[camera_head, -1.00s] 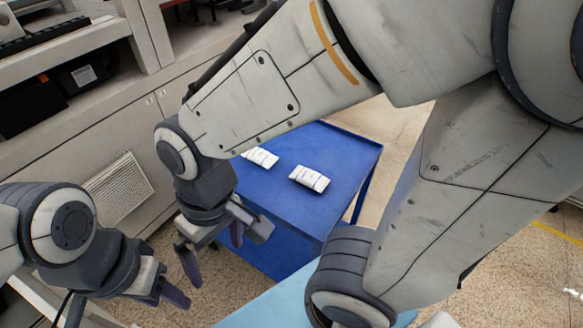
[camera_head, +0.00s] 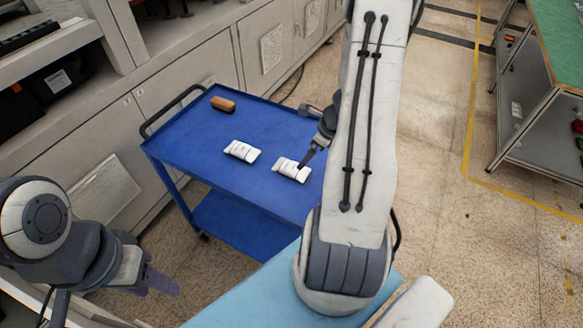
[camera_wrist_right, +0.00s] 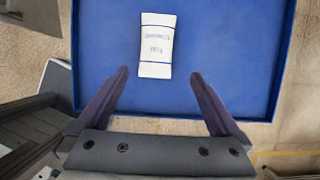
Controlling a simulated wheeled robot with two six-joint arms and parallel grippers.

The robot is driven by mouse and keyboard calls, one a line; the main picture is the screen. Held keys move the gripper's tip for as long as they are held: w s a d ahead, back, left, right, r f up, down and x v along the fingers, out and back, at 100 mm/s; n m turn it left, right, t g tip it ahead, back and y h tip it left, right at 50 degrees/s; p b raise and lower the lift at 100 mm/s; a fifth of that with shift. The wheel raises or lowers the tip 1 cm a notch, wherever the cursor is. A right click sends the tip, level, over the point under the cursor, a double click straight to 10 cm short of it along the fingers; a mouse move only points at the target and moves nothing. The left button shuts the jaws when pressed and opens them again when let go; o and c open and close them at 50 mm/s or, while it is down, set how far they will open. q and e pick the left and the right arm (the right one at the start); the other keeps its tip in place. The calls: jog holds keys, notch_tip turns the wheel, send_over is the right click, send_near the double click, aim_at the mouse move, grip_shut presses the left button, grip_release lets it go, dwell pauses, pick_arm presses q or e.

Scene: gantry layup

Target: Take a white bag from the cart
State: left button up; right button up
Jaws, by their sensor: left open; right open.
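Two white bags with dark bands lie on the top of the blue cart (camera_head: 190,130): a left bag (camera_head: 241,151) and a right bag (camera_head: 291,170). My right gripper (camera_head: 304,162) shows at the right bag, its fingers partly hidden by my right arm. In the right wrist view a white bag (camera_wrist_right: 157,45) lies on the blue cart top (camera_wrist_right: 230,45), just beyond the open, empty fingers of my right gripper (camera_wrist_right: 159,75). No contact is visible. My left gripper (camera_head: 162,284) is open and empty at the lower left, away from the cart.
A brown block (camera_head: 222,104) lies at the cart's far left corner. Grey cabinets (camera_head: 190,65) stand behind the cart. A light blue surface (camera_head: 245,305) is in front of it. A green-topped bench (camera_head: 556,40) stands at the right, with open floor between.

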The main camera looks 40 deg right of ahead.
jog(key=b, duration=0.1)
send_over(304, 171)
notch_tip(304, 171, down, 4)
jog(key=shift+f, duration=0.1)
jog(key=x, duration=0.3)
jog(key=b+x, duration=0.1)
jog(key=shift+s+a+f, duration=0.1)
jog(key=shift+a+f, duration=0.05)
jog(key=shift+a, duration=0.15)
jog(key=shift+f, duration=0.35)
jog(key=c, duration=1.4)
jog(key=shift+r, duration=0.1)
